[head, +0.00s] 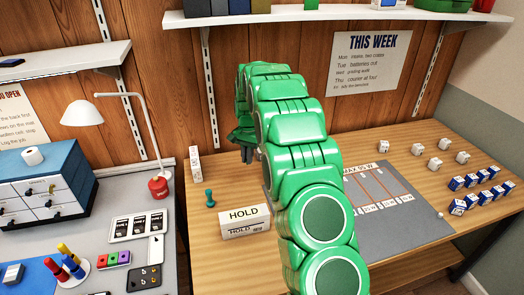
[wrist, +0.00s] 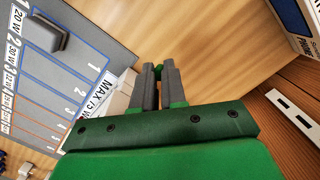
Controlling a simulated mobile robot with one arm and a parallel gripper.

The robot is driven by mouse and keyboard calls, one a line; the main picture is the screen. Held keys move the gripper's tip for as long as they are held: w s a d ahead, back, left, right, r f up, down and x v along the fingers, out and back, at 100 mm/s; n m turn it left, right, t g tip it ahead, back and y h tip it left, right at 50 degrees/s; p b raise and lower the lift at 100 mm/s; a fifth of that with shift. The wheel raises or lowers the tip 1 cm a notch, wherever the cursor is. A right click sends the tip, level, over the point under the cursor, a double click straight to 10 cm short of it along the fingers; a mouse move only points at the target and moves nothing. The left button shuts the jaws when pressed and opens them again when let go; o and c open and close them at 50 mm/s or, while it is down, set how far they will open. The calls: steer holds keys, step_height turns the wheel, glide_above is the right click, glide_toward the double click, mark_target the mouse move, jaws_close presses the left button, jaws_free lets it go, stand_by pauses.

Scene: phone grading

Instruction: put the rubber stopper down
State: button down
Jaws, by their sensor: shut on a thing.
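My gripper (head: 246,157) hangs over the back of the wooden bench, left of the grey mat, partly hidden by my own green arm in the head view. In the wrist view, my gripper's two grey fingers (wrist: 158,72) are close together, shut on a small green thing, the rubber stopper (wrist: 158,70). Only a little of the stopper shows between the fingertips. Bare wood lies beyond the tips in that view. I cannot tell how high the stopper is above the bench.
The grey mat (head: 405,226) has marked lanes. A dark grey block (wrist: 46,36) sits on it. A HOLD box (head: 245,221), a teal dumbbell-shaped piece (head: 209,198) and a white upright block (head: 195,165) stand to the left. Several small boxes (head: 457,207) stand at right.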

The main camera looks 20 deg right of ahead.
steer(key=w+d+r+m+t, duration=0.1)
steer(key=w+d+m, duration=0.4)
steer(key=w+m, duration=0.3)
steer(key=w+d+r+m+t, duration=0.1)
steer(key=w+d+m, duration=0.45)
steer(key=m, duration=0.45)
steer(key=shift+w+a+f, duration=0.15)
steer(key=shift+f, duration=1.2)
steer(key=shift+w+a+f, duration=0.1)
steer(key=shift+a+f, duration=0.1)
steer(key=shift+f, duration=1.1)
steer(key=shift+w+a+f, duration=0.15)
steer(key=shift+f, duration=1.2)
steer(key=shift+f, duration=0.1)
steer(key=c, duration=1.2)
jaws_free()
steer(key=r, duration=0.8)
steer(key=s+d+r, duration=0.1)
steer(key=r, duration=0.3)
steer(key=shift+d, duration=0.1)
